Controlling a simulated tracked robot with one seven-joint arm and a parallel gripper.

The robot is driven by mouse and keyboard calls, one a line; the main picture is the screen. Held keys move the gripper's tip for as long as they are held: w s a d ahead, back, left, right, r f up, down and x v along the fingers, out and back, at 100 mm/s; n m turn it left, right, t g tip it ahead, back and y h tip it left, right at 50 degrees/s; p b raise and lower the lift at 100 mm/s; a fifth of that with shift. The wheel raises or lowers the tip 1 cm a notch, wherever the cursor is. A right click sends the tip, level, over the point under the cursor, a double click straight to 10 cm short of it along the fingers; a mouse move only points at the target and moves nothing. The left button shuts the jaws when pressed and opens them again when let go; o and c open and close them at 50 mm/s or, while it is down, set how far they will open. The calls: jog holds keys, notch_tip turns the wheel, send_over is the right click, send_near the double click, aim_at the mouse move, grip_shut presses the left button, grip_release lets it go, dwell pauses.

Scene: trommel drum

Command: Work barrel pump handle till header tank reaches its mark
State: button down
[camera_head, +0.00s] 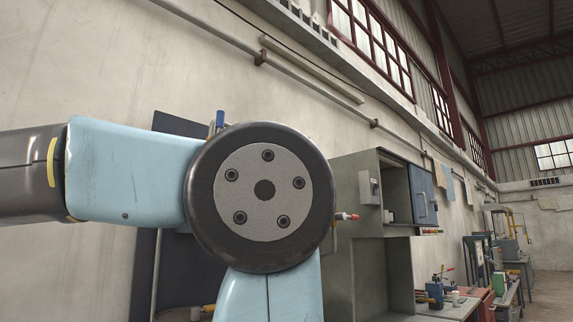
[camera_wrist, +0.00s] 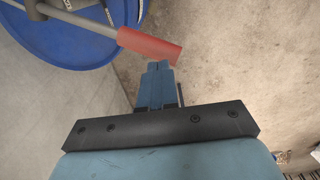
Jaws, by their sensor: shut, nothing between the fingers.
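In the wrist view a blue barrel (camera_wrist: 70,40) stands at the upper left. A grey pump lever crosses over its top and ends in a red handle grip (camera_wrist: 150,46). My gripper (camera_wrist: 158,66) is shut and empty, its fingertips just below the red grip in the picture. Whether they touch the grip I cannot tell. In the head view my arm covers the middle of the picture, and the gripper is not visible there. I cannot make out a header tank or its mark in either view.
A grey cabinet (camera_head: 345,210) with an open compartment and a blue door (camera_head: 423,194) stands right of my arm. Workbenches with equipment (camera_head: 450,300) line the wall at the lower right. Bare concrete floor (camera_wrist: 240,60) lies right of the barrel.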

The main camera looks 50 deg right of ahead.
notch_tip(320, 180, down, 12)
dwell(2.3)
jog(key=shift+r, duration=0.1)
jog(key=shift+r, duration=6.9)
